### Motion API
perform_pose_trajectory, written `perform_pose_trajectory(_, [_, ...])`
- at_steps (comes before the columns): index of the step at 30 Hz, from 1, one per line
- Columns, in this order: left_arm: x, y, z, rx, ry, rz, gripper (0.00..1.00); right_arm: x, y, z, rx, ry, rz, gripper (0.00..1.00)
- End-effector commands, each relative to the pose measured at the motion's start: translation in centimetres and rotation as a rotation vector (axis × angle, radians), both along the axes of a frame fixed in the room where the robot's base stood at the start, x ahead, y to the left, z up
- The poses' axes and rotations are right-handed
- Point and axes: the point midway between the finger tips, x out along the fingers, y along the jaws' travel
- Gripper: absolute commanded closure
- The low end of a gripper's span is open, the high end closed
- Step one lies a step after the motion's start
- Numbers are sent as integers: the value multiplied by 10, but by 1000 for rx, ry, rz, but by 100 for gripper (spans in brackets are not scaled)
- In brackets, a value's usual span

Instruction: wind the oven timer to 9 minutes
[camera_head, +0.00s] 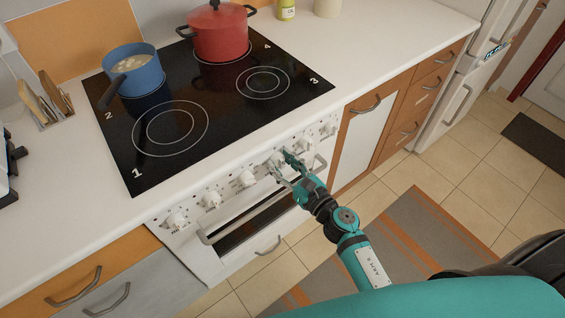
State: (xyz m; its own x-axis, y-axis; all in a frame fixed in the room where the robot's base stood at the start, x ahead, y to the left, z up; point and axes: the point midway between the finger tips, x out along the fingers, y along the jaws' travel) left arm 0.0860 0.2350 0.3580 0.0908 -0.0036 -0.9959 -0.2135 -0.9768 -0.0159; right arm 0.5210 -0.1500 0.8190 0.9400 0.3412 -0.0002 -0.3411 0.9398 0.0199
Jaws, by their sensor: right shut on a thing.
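The white oven (189,247) is built in under the black cooktop, with a row of white knobs along its front panel. My right gripper (281,162) is at the panel, right of the middle, shut on a white knob (276,156) there. The fingers partly cover this knob, and its markings are too small to read, so I cannot tell its setting. Other knobs, such as one on the left (176,220) and one near the middle (246,178), are free. My left gripper is not in view.
A blue pot (140,80) and a red lidded pot (220,38) stand on the cooktop (215,105). The oven handle (225,226) runs below the knobs, close under my right gripper. A striped rug (420,235) lies on the tiled floor.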

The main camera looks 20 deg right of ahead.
Motion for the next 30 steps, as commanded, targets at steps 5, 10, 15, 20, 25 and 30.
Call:
perform_pose_trajectory(5, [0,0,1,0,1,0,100,0,0,0,65,24,1,97])
perform_pose_trajectory(10, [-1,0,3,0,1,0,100,0,-1,0,177,65,1,97])
perform_pose_trajectory(15, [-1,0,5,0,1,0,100,1,-1,0,324,120,1,97])
perform_pose_trajectory(20, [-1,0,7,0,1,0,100,1,-2,0,467,170,1,97])
perform_pose_trajectory(25, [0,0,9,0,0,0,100,1,-2,0,620,226,0,97])
perform_pose_trajectory(30, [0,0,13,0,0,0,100,1,-3,-1,772,281,0,97])
